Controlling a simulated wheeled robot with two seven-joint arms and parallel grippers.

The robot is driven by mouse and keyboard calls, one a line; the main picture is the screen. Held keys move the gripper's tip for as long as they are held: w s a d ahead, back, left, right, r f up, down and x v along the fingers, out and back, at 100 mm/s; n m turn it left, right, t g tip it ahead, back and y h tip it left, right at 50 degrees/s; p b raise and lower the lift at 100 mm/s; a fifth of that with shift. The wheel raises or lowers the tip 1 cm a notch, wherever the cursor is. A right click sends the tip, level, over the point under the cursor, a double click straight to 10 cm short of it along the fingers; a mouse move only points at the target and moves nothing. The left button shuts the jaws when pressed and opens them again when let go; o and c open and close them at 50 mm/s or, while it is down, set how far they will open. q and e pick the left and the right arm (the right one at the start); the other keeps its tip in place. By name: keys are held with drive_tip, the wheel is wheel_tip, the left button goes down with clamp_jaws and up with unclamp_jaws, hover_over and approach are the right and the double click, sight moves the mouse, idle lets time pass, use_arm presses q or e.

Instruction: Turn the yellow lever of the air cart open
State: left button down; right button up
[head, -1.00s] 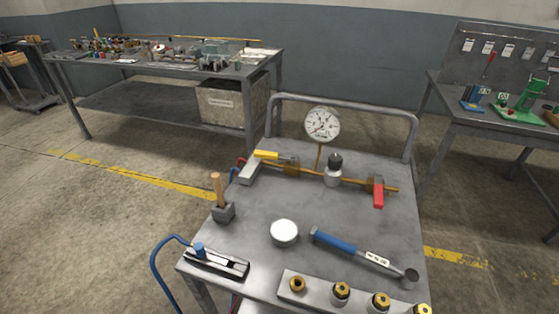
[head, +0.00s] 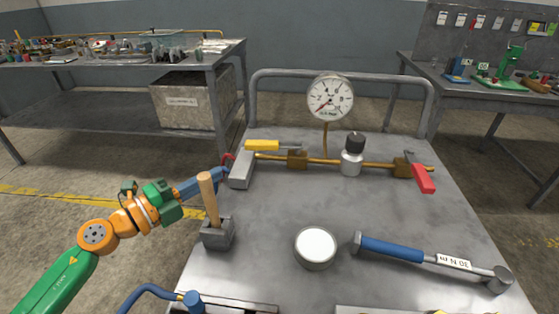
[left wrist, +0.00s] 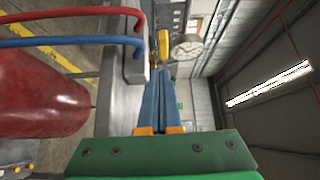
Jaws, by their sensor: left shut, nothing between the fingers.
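The yellow lever (head: 262,146) lies at the back left of the air cart's top (head: 290,205). Its handle points left from a brass valve (head: 297,158), roughly along the brass pipe. My left gripper (head: 222,174) comes in from the left; its blue fingers are shut and empty, with tips close to the grey block (head: 241,172), left of and nearer than the lever. I cannot tell whether they touch the block. In the left wrist view the lever (left wrist: 163,43) shows beyond the fingertips (left wrist: 160,72), apart from them. My right gripper is not in view.
A gauge (head: 330,97), a black-capped bottle (head: 352,155) and a red lever (head: 422,178) stand along the pipe. A red cylinder (left wrist: 35,95) with hoses is at left in the wrist view.

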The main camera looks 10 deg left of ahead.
sight(264, 150)
use_arm(q)
drive_tip(key=shift+w+d+r+m+p, duration=0.15)
drive_tip(key=shift+w+d+r+p, duration=0.2)
drive_tip(key=shift+w+d, duration=0.25)
drive_tip(key=shift+w+d+r+m+p, duration=0.2)
drive_tip(key=shift+w+d+p, duration=0.15)
drive_tip(key=shift+d, duration=0.3)
drive_tip(key=x, duration=0.7)
drive_tip(key=shift+w+d+f, duration=0.1)
drive_tip(key=shift+f, duration=0.2)
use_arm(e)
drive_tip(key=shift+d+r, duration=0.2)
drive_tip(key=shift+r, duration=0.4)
